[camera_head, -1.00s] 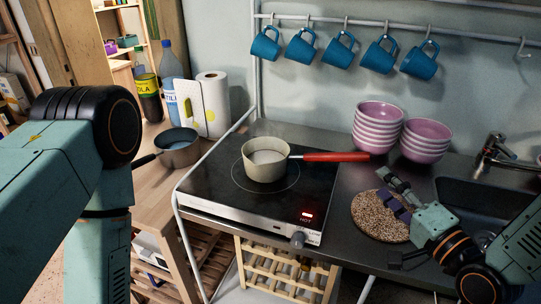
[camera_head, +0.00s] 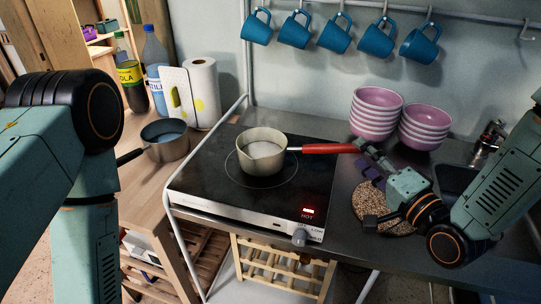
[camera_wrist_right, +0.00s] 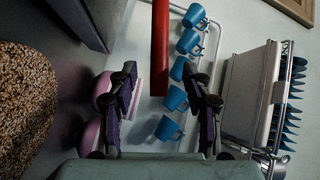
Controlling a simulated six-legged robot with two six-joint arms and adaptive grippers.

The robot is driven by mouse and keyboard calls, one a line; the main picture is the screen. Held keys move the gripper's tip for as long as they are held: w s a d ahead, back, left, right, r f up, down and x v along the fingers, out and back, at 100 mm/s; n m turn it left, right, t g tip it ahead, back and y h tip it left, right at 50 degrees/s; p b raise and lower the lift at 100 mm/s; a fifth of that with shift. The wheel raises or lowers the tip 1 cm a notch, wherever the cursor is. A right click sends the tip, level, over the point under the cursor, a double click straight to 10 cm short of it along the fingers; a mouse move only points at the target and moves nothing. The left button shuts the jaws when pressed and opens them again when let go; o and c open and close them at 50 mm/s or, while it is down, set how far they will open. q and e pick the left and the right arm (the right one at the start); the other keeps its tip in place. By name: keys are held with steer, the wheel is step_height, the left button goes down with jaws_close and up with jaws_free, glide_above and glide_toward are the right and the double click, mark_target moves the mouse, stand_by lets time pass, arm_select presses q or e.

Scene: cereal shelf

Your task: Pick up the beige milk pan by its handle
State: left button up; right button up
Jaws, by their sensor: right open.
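The beige milk pan (camera_head: 262,158) with its red handle (camera_head: 325,149) stands upright on the black hot plate, handle pointing right. Its inside looks pale. My right gripper (camera_head: 368,163) is open and empty by the handle's free end. In the right wrist view the red handle (camera_wrist_right: 160,50) runs down from the top edge, between the lines of my right gripper's (camera_wrist_right: 164,88) spread fingers. I cannot tell whether they touch it. Of my left arm only links show; its gripper is out of view.
The hot plate (camera_head: 200,197) shows a lit red HOT display. Pink bowl stacks (camera_head: 376,112) stand behind my right gripper, and a round cork mat (camera_head: 368,208) lies under it. A dark saucepan (camera_head: 166,143) stands left. Blue mugs (camera_head: 334,38) hang above.

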mark_target(359, 152)
steer(key=shift+w+a+r, duration=0.15)
steer(key=shift+w+a, duration=0.15)
steer(key=shift+w, duration=0.05)
steer(key=x, duration=0.3)
steer(key=shift+w+d+f, duration=0.15)
steer(key=shift+w+f, duration=0.15)
steer(key=shift+s+r, duration=0.15)
steer(key=shift+s, duration=0.05)
steer(key=shift+s+d+r, duration=0.1)
steer(key=shift+s, duration=0.15)
steer(key=c, duration=0.3)
steer(key=shift+w, duration=0.35)
steer(key=c, duration=0.4)
steer(key=shift+s, duration=0.1)
steer(key=c, duration=0.3)
steer(key=shift+s, duration=0.15)
jaws_close()
